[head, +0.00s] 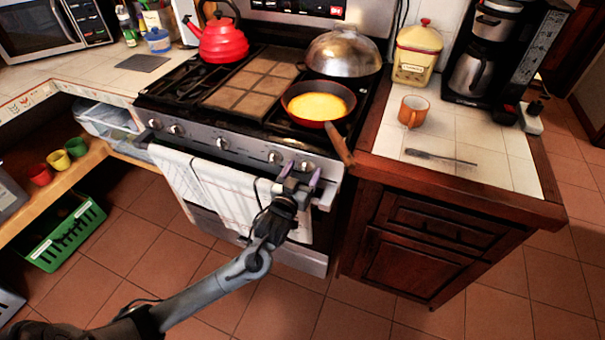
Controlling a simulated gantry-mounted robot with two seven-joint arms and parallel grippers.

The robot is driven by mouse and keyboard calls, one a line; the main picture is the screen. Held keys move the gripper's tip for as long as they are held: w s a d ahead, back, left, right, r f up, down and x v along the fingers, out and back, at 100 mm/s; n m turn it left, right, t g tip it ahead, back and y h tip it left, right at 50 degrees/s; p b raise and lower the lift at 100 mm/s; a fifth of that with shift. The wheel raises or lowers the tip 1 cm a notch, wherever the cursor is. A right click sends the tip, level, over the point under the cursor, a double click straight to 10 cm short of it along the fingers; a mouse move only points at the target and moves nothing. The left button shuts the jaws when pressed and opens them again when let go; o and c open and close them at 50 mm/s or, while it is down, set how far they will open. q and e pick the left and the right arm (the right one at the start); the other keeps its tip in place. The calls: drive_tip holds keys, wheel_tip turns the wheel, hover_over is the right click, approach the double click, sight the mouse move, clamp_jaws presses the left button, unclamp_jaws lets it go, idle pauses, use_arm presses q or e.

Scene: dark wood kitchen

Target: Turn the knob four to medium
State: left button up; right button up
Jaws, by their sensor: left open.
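The stove (245,150) has a row of several silver knobs along its front panel. Counted from the left, knob four (275,157) sits right of the middle one, and the rightmost knob (306,166) is beside it. My left gripper (300,178) is open, its purple-tipped fingers apart, just in front of the panel at the right end. The fingertips lie near the rightmost knob and just right of knob four; I cannot tell whether they touch either. The knob pointers are too small to read. My right gripper is not in view.
A towel (205,190) hangs on the oven handle below the knobs. A pan (318,103) with yellow contents has its wooden handle (340,145) jutting over the stove's front right. A red kettle (218,42) and a domed lid (343,52) stand behind. The floor in front is clear.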

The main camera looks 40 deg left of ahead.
use_arm(q)
drive_tip(key=c, duration=1)
drive_tip(key=shift+r+n+p, duration=0.15)
drive_tip(key=shift+n+p, duration=1.55)
drive_tip(key=shift+p, duration=0.15)
drive_tip(key=shift+c, duration=0.2)
drive_tip(key=n+p, duration=0.3)
drive_tip(key=n, duration=0.1)
drive_tip(key=shift+n, duration=0.3)
drive_tip(key=n+p, duration=0.4)
drive_tip(key=n, duration=0.1)
drive_tip(key=n+p, duration=0.1)
drive_tip(key=n, duration=0.2)
drive_tip(key=shift+p, duration=0.35)
drive_tip(key=shift+f+n+p, duration=0.2)
drive_tip(key=shift+n+p, duration=0.15)
drive_tip(key=shift+n, duration=0.55)
